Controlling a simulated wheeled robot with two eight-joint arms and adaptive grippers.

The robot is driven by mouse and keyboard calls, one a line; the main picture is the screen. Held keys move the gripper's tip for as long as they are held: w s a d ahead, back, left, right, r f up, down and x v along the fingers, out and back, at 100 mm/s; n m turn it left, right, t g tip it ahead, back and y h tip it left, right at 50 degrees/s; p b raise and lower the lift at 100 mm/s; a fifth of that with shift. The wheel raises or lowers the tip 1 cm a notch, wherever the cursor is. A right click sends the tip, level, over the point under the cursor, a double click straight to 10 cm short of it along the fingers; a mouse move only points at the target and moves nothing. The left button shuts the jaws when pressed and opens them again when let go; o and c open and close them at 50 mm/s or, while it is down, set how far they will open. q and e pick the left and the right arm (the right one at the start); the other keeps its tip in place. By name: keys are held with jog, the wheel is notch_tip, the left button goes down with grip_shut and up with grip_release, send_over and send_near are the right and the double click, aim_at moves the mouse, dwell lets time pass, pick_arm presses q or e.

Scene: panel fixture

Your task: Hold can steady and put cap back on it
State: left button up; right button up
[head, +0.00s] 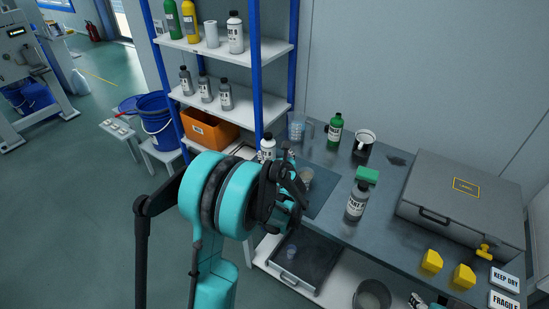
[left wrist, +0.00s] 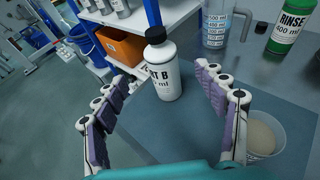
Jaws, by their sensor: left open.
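My left gripper (head: 288,182) is over the near left part of the bench. In the left wrist view its fingers (left wrist: 158,95) are spread wide, with nothing between the pads. A white bottle marked B with a black cap (left wrist: 165,72) stands upright just beyond the fingertips, apart from them. It also shows in the head view (head: 268,147), partly hidden by my gripper. A dark, mug-like can with a pale top (head: 364,142) stands at the back of the bench. I cannot tell a loose cap anywhere.
A grey bottle (head: 357,203), green block (head: 367,175), green rinse bottle (head: 335,130), measuring jug (head: 297,126) and small cup (head: 305,178) stand on the bench. A grey case (head: 466,204) fills its right side. An open drawer (head: 304,262) sits below; shelves (head: 225,47) stand behind.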

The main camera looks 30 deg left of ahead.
pick_arm(q)
jog(key=s+d+r+n+g+h, duration=0.1)
jog(key=s+d+n+h, duration=0.2)
jog(key=s+d+n, duration=0.3)
jog(key=s+d+n+g+h, duration=0.1)
jog(key=s+d+n+h, duration=0.2)
jog(key=s+d+n, duration=0.4)
jog(key=s+d+r+n+g+h, duration=0.1)
jog(key=s+d+n+h, duration=0.2)
jog(key=s+d+n, duration=0.4)
jog(key=shift+s+r+n+g, duration=0.3)
jog(key=shift+s+n, duration=3.6)
jog(key=shift+s, duration=1.1)
